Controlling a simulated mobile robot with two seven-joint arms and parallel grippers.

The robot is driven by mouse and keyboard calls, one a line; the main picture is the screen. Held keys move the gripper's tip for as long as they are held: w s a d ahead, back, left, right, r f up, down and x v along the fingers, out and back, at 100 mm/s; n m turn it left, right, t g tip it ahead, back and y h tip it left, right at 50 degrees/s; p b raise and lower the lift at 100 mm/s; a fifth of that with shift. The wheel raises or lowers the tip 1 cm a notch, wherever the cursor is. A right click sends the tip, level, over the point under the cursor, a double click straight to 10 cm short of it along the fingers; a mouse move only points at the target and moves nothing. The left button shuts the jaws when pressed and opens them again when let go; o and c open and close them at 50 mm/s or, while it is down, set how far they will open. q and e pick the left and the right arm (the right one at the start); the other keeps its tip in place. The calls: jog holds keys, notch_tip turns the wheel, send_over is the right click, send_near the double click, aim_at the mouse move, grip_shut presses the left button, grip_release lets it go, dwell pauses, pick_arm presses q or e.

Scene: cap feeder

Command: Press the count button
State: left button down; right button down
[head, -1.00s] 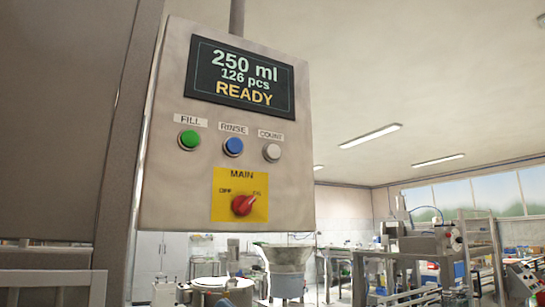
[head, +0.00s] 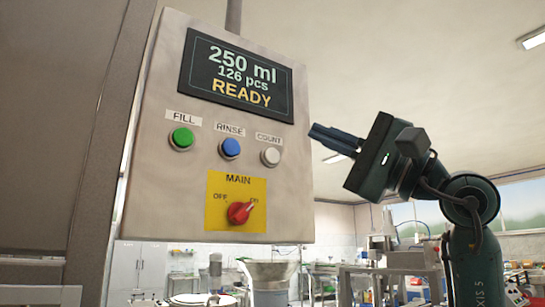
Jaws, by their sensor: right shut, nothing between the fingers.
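The count button (head: 270,157) is a white round push button under the COUNT label on the grey control panel (head: 150,190). It is the rightmost in a row of three buttons. My right gripper (head: 312,131) comes in from the right side of the head view. Its fingers are shut with nothing between them and point left toward the panel. In the picture the fingertips lie to the right of the count button and a little above it, apart from it. My left gripper is out of view.
A blue RINSE button (head: 230,148) and a green FILL button (head: 182,138) sit left of the count button. A red MAIN switch (head: 240,212) on a yellow plate is below. The display (head: 238,76) reads 250 ml, 126 pcs, READY. Workshop equipment stands behind.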

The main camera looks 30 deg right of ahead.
aim_at(271, 156)
pick_arm(q)
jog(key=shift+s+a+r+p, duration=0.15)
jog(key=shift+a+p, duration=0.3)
jog(key=shift+p, duration=0.6)
pick_arm(e)
jog(key=shift+w+a, duration=0.2)
jog(key=shift+w, duration=2.05)
jog(key=shift+w+a, duration=0.2)
jog(key=shift+w, duration=2)
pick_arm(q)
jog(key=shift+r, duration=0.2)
pick_arm(e)
jog(key=shift+w, duration=0.15)
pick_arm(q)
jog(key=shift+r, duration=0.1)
pick_arm(e)
jog(key=shift+w, duration=0.25)
